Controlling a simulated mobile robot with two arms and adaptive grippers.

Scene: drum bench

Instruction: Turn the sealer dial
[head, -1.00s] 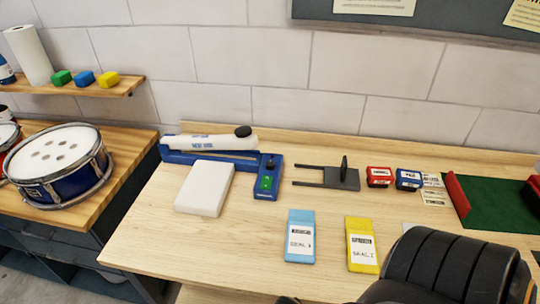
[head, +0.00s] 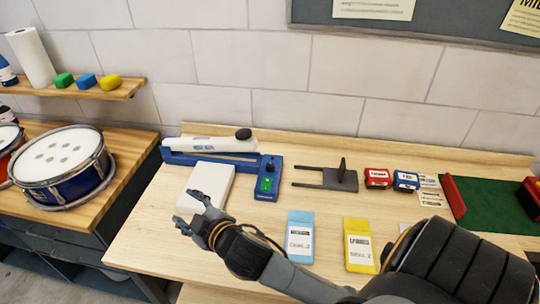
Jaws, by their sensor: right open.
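The blue sealer (head: 215,158) with its white lever arm (head: 208,145) stands at the back left of the bench. Its small black dial (head: 270,166) sits on the blue block at the right end, above a green panel (head: 266,184). My right gripper (head: 187,208) is open and empty. It is over the front part of the white block (head: 211,180), to the left of and nearer than the dial, and apart from it. My left gripper does not show.
Blue (head: 300,232) and yellow (head: 358,245) pouches lie at the front of the bench. A dark forked stand (head: 338,178), red (head: 377,177) and blue (head: 406,181) boxes and a green mat (head: 485,205) are to the right. A drum (head: 65,170) stands left.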

